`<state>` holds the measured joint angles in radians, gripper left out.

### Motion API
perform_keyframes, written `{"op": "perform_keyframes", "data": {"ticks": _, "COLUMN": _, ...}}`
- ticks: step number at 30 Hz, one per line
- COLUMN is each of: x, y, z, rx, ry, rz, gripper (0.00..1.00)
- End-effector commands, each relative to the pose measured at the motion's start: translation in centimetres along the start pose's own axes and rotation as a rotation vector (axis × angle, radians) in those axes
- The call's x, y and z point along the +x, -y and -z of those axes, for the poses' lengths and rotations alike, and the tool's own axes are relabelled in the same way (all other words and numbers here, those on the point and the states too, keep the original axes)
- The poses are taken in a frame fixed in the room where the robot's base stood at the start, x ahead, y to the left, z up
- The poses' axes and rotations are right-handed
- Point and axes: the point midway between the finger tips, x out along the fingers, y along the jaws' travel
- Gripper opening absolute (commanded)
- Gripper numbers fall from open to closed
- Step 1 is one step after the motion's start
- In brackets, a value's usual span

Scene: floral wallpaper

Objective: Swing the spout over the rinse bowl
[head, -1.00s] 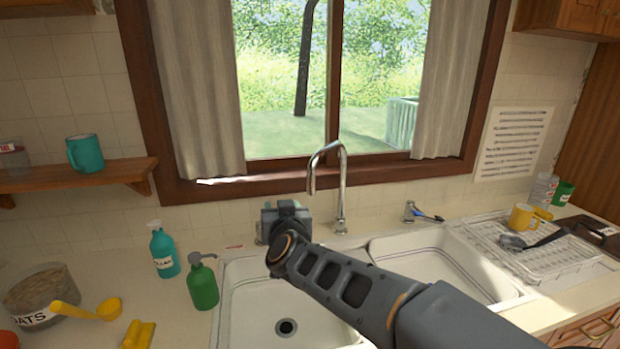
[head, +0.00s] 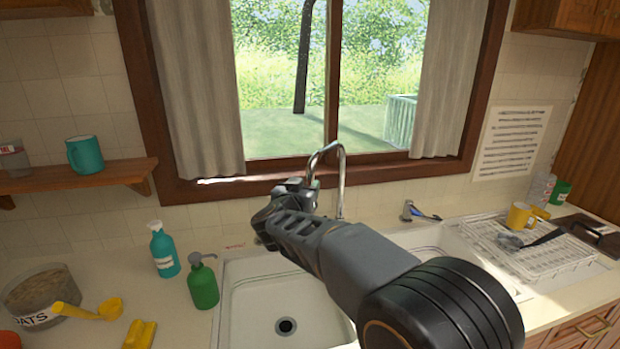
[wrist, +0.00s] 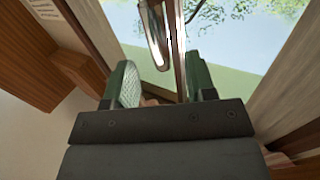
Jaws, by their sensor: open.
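The chrome gooseneck spout (head: 342,182) stands behind the sink. Its arch bends left, and its lower tip is hidden behind my gripper (head: 290,190). In the wrist view, the spout (wrist: 155,35) shows just beyond my gripper (wrist: 162,85), whose green fingers are apart with the chrome in line with the gap. I cannot tell whether they touch. The left sink basin (head: 240,300) has a dark drain. The right basin (head: 455,250) is partly hidden by my arm. No label shows which one is the rinse bowl.
A green pump bottle (head: 203,285) and a teal bottle (head: 163,252) stand left of the sink. A dish rack (head: 570,262) with a yellow mug (head: 520,215) stands at the right. A small tap with a blue lever (head: 412,211) is behind the right basin. The window is behind the spout.

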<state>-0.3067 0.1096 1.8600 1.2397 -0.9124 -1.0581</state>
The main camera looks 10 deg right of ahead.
Motion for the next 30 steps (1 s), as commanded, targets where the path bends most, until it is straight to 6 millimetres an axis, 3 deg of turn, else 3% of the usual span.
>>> {"op": "perform_keyframes", "data": {"ticks": 3, "x": 2.0, "y": 0.0, "z": 0.1, "rx": -0.001, "ry": -0.001, "rz": -0.002, "gripper": 0.51}}
{"op": "perform_keyframes", "data": {"ticks": 9, "x": 4.1, "y": 0.0, "z": 0.1, "rx": 0.000, "ry": -0.001, "rz": 0.000, "gripper": 0.51}}
{"op": "perform_keyframes", "data": {"ticks": 23, "x": 5.1, "y": 0.0, "z": 0.0, "rx": 0.000, "ry": -0.001, "rz": 0.002, "gripper": 0.51}}
{"op": "perform_keyframes", "data": {"ticks": 30, "x": 5.1, "y": 0.0, "z": 0.0, "rx": 0.000, "ry": -0.001, "rz": 0.002, "gripper": 0.31}}
